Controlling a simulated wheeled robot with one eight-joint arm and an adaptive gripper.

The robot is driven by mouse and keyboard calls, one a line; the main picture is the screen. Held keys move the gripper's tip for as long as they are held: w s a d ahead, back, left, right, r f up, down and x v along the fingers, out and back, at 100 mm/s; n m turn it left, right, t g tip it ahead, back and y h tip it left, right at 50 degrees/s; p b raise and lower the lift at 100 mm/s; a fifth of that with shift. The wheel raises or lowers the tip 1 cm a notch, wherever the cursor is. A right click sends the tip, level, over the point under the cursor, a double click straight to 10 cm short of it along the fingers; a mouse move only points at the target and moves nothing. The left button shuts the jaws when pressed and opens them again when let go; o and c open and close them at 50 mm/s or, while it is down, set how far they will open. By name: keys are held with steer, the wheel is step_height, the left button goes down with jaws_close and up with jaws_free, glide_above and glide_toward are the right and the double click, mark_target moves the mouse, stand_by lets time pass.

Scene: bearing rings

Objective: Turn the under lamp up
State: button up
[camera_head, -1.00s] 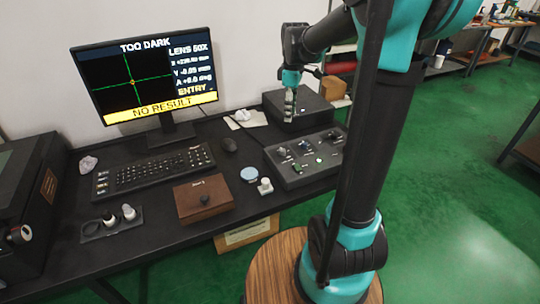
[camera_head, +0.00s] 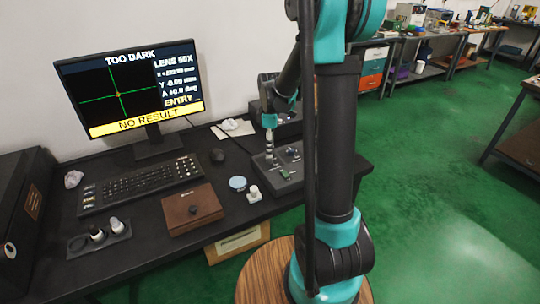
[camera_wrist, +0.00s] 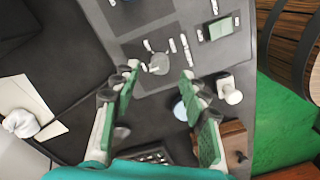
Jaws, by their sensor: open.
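The control box (camera_head: 292,183) is a dark sloped panel with several knobs and a green-lit part, at the right of the bench. My gripper (camera_head: 269,149) hangs over the panel's left part, pointing down. In the wrist view my gripper (camera_wrist: 161,72) is open, with its green-padded fingers on either side of the knob. I cannot tell whether they touch it. The monitor (camera_head: 128,88) reads "TOO DARK" and "NO RESULT". Labels on the panel are unreadable.
A keyboard (camera_head: 140,185), mouse (camera_head: 217,155), brown wooden box (camera_head: 193,208), pale blue disc (camera_head: 238,183) and white knobbed piece (camera_head: 254,194) lie left of the panel. A black box (camera_head: 288,125) stands behind it. A small tray (camera_head: 78,245) is at front left.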

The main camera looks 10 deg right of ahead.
mark_target(270, 159)
steer(key=shift+s+f, duration=0.1)
steer(key=shift+f, duration=1.85)
jaws_close()
